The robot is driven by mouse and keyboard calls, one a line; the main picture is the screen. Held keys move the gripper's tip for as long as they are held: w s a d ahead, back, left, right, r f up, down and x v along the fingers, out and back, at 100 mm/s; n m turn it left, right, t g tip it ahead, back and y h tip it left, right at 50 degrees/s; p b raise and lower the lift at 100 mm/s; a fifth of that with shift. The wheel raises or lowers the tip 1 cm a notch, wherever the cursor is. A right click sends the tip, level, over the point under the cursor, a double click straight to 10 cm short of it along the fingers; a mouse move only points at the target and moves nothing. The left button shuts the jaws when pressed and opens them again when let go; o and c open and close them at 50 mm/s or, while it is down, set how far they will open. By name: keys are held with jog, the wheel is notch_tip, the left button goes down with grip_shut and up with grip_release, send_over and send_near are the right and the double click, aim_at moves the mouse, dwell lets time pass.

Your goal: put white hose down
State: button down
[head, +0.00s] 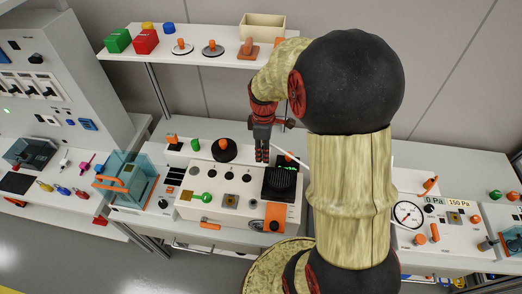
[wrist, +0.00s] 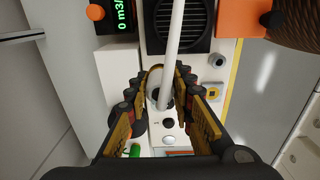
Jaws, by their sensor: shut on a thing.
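The white hose (wrist: 174,40) runs down from the top of the wrist view into the space between my fingers. My gripper (wrist: 166,82) is shut on it, with a finger on each side. In the head view my gripper (head: 262,155) points down above the back of the white instrument bench, and a short pale stretch of the hose (head: 286,154) shows to its right. The rest of the hose is hidden behind my arm in that view. I cannot tell whether its lower end touches the surface.
A black grilled unit (head: 282,183) with a green display stands just right of my gripper. A round black base with an orange knob (head: 224,149) is to the left. A shelf (head: 200,46) with coloured boxes is behind. A teal transparent box (head: 124,180) is further left.

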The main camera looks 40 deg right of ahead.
jog(key=w+d+f, duration=0.1)
jog(key=w+f, duration=0.1)
jog(key=w+d+f, duration=0.2)
jog(key=w+f, duration=0.1)
jog(key=w+d+f+b, duration=0.1)
jog(key=w+d+f, duration=0.1)
jog(key=w, duration=0.1)
jog(key=shift+w+f, duration=0.25)
jog(key=shift+f, duration=0.05)
jog(key=shift+w+d+f, duration=0.25)
jog(key=shift+w+f, duration=0.15)
jog(key=shift+f, duration=0.2)
jog(key=shift+f+b, duration=0.35)
jog(key=shift+f, duration=1)
jog(key=shift+f, duration=0.55)
jog(key=shift+f+b, duration=0.1)
jog(key=shift+b, duration=0.2)
jog(key=c, duration=1.5)
grip_release()
jog(key=shift+c, duration=0.2)
